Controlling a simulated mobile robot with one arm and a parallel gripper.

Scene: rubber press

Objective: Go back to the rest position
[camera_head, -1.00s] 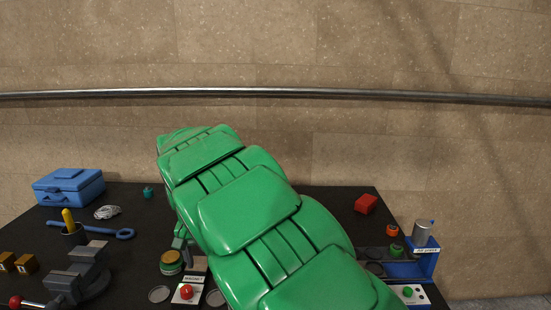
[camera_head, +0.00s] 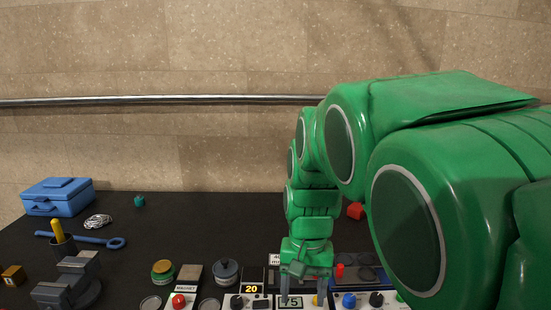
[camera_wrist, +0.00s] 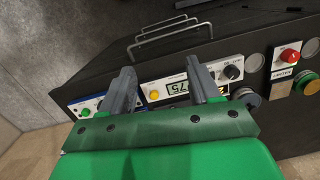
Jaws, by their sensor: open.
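My gripper (camera_head: 302,280) is at the end of my green arm, pointing down over the front of the black table (camera_head: 200,222) in the head view. In the wrist view my gripper (camera_wrist: 165,88) shows two grey fingers spread apart, with nothing between them. Beyond the fingers in that view are a control panel with a display reading 75 (camera_wrist: 187,88) and a yellow button (camera_wrist: 153,95). The display also shows near my gripper in the head view (camera_head: 291,303). My arm hides much of the table's right side.
A blue toolbox (camera_head: 58,197), a blue wrench (camera_head: 90,239) and a grey vise (camera_head: 66,284) are on the left. The table's middle back is clear.

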